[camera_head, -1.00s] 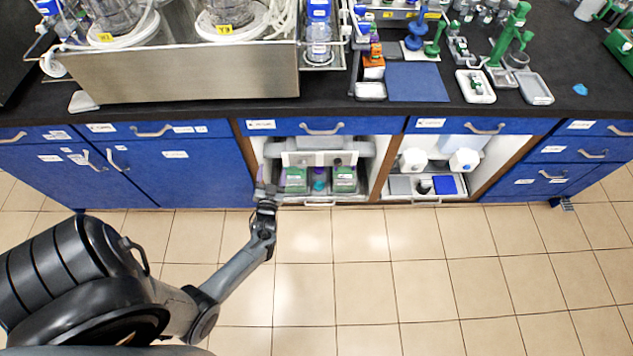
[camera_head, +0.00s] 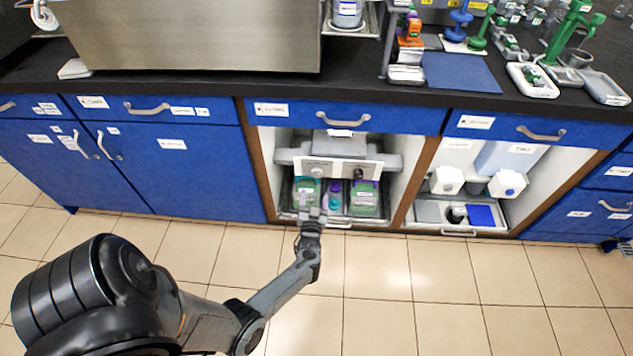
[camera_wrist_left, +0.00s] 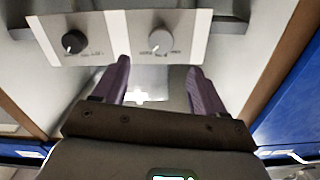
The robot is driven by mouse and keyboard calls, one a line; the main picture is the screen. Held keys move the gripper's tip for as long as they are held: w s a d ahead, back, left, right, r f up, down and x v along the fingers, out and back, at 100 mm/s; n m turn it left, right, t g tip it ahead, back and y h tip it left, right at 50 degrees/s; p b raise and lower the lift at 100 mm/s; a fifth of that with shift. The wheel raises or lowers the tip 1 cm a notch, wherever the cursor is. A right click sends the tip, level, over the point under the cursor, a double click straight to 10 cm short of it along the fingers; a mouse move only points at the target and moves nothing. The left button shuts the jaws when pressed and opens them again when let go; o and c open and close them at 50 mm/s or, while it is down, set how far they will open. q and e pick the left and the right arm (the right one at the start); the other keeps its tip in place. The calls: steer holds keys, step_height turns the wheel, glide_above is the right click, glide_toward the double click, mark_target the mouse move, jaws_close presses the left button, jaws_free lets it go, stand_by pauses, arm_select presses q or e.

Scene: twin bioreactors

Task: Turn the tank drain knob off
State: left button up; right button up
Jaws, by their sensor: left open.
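A pale control panel (camera_head: 338,166) with two knobs is inside the open cabinet bay. In the left wrist view, the panel (camera_wrist_left: 117,37) carries a black knob (camera_wrist_left: 73,41) on the left and a light grey knob (camera_wrist_left: 160,40) on the right. Their labels are too blurred to read, so I cannot tell which one is the tank drain knob. My left gripper (camera_head: 312,207) is at the front of the bay, below the panel. In the left wrist view its purple-grey fingers (camera_wrist_left: 158,68) are apart and empty, below the light grey knob, with no visible contact. My right gripper is out of view.
Green-labelled containers (camera_head: 364,197) stand under the panel. A wooden divider (camera_head: 419,182) separates this bay from one with white containers (camera_head: 447,181). Blue drawers (camera_head: 345,116) and the black countertop (camera_head: 200,87) are above. The tiled floor (camera_head: 390,290) is clear.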

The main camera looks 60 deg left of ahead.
mark_target(316, 175)
arm_select(q)
steer(key=b+x, duration=0.4)
steer(key=x, duration=0.4)
steer(key=shift+w+a+f, duration=0.1)
steer(key=shift+w+a, duration=0.1)
steer(key=shift+a, duration=0.1)
steer(key=shift+w+a+b, duration=0.25)
steer(key=shift+a+b, duration=0.05)
steer(key=shift+a, duration=0.15)
steer(key=shift+c, duration=0.3)
steer(key=c, duration=1)
